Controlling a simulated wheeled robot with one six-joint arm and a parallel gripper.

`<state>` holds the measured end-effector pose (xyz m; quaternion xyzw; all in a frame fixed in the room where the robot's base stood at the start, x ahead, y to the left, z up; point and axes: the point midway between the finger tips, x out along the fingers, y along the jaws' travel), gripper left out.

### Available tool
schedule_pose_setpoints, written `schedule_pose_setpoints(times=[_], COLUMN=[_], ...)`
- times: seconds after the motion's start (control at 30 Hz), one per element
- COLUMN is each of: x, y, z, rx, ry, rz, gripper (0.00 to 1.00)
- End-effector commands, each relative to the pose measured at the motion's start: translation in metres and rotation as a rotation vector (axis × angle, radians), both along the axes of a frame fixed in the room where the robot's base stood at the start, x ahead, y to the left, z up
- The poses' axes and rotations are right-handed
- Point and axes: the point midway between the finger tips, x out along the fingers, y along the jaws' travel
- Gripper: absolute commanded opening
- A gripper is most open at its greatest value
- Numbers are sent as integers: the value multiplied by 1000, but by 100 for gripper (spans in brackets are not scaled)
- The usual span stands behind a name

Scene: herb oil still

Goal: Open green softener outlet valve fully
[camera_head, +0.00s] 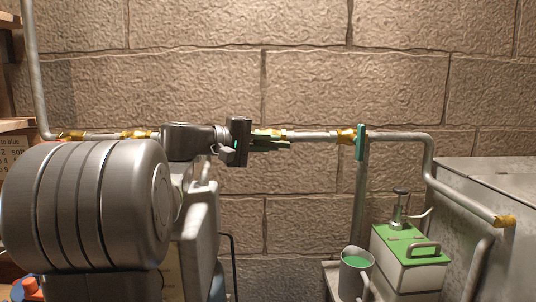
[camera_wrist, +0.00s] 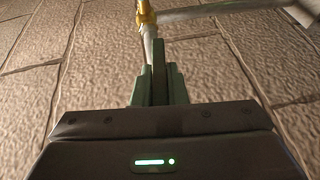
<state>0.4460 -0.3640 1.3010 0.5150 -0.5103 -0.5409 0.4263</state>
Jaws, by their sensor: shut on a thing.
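A grey pipe (camera_head: 310,136) runs level along the stone wall, with brass valve fittings on it. My gripper (camera_head: 272,144) is beside the pipe, just right of its middle, at a brass fitting (camera_head: 277,133). Its jaws are shut on a narrow dark-green bar, which looks like a valve lever; in the wrist view the bar (camera_wrist: 158,62) stands between the fingers. The fingers cover most of it, so its exact angle is hard to tell. A second, teal-green lever (camera_head: 360,142) stands upright across the pipe further right, clear of my gripper.
A vertical pipe (camera_head: 359,200) drops below the teal lever. At lower right stand a mug of green contents (camera_head: 356,259), a green-topped box (camera_head: 410,262) with a pump, and a metal tank (camera_head: 490,180). The wall is close behind the pipe.

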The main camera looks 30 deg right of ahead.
Motion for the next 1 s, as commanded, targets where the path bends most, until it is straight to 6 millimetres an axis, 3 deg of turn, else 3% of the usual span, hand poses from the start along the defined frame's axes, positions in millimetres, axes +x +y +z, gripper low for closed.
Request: schedule_pose_setpoints(times=[0.6, 0.63, 0.73, 1.0], x=[0, 0, 0, 0], y=[0, 0, 0, 0], z=[-1, -1, -1, -1], rx=[-37, -36, -36, -36], ry=[21, 21, 21, 21], rz=[-2, -2, -2, -1], gripper=[0, 16, 34, 34])
